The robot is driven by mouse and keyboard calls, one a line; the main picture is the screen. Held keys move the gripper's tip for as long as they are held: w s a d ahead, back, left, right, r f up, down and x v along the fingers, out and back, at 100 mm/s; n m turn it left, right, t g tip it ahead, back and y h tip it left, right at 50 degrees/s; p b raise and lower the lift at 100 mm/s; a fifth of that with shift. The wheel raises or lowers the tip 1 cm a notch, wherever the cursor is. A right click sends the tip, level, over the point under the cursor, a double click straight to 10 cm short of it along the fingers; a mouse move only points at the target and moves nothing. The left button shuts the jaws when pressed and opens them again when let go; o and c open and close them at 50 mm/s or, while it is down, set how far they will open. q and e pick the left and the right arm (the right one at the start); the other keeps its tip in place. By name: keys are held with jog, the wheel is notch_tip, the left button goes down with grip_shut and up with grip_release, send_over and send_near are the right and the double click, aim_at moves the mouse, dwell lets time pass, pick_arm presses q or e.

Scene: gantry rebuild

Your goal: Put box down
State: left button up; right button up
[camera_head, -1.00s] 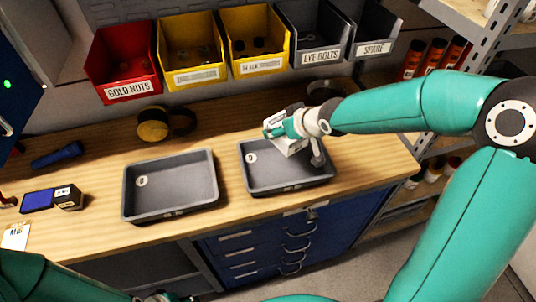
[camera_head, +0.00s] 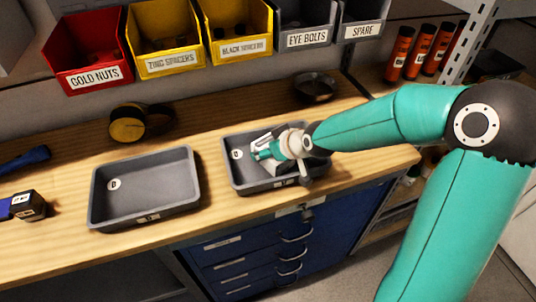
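My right gripper (camera_head: 268,151) reaches down into the right grey tray (camera_head: 236,182) on the wooden bench. A pale, box-like thing (camera_head: 286,170) shows under and around the gripper, inside the tray's outline. The gripper and wrist hide much of it. I cannot tell whether the fingers grip it or whether it rests on the tray floor. My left gripper is not in view.
An empty grey tray (camera_head: 147,217) stands to the left. A black and yellow round item (camera_head: 128,129) and a dark round dish (camera_head: 315,86) lie behind. Labelled bins (camera_head: 88,77) line the wall. A small dark box (camera_head: 30,206) sits far left.

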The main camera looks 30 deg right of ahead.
jog(key=shift+f, duration=0.15)
jog(key=o, duration=1.4)
jog(key=shift+c, duration=0.2)
jog(key=shift+s, duration=0.1)
jog(key=shift+s+r+p, duration=0.25)
jog(key=shift+r+p, duration=0.25)
jog(key=shift+p, duration=0.1)
jog(key=a+p+v, duration=0.1)
jog(key=p+v, duration=0.7)
jog(key=v, duration=0.3)
jog(key=shift+d, duration=0.45)
